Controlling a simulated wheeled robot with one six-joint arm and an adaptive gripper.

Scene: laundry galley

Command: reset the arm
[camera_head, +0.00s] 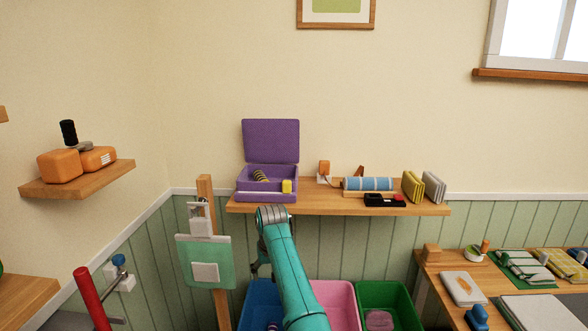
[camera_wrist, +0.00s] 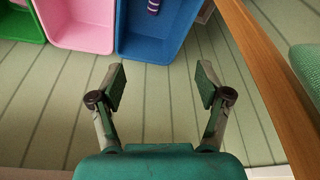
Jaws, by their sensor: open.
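My gripper (camera_wrist: 160,82) is open and empty in the wrist view, its two fingers spread apart with only the green panelled wall behind them. In the head view my teal arm reaches up from the bottom middle, its end just below the wooden shelf. My gripper (camera_head: 256,268) shows there only in part, at the left of the arm near the blue bin; most of it is hidden by the arm.
The wooden shelf (camera_head: 330,208) holds an open purple box (camera_head: 262,196). Below are blue (camera_head: 258,297), pink (camera_head: 345,300) and green (camera_head: 398,295) bins. A wooden post (camera_head: 222,308) with a green board (camera_head: 190,250) stands left. A table (camera_head: 436,284) is at right.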

